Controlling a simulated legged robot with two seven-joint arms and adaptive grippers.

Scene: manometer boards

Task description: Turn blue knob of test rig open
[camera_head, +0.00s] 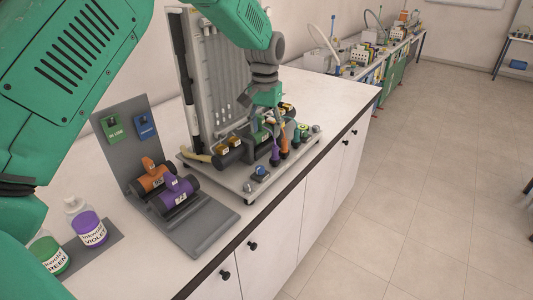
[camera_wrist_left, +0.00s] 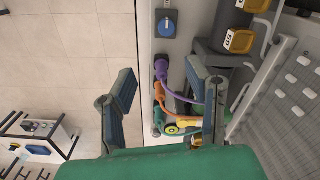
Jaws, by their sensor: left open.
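The test rig is a grey base plate (camera_head: 240,181) on the white bench with an upright board (camera_head: 216,75) of clear tubes. A small blue knob (camera_head: 262,170) sits on a grey block at the plate's front edge. My left gripper (camera_head: 269,129) is above the rig's hoses, beyond the knob. In the wrist view my left gripper (camera_wrist_left: 166,90) is open, its fingers spread on either side of the purple and orange hoses (camera_wrist_left: 172,92). The knob lies outside the fingers. My right gripper does not show.
A grey stand (camera_head: 200,226) with orange and purple labelled parts is left of the rig. Bottles (camera_head: 90,226) stand at the lower left. More rigs line the benches behind. The bench (camera_head: 340,95) is bare right of the rig.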

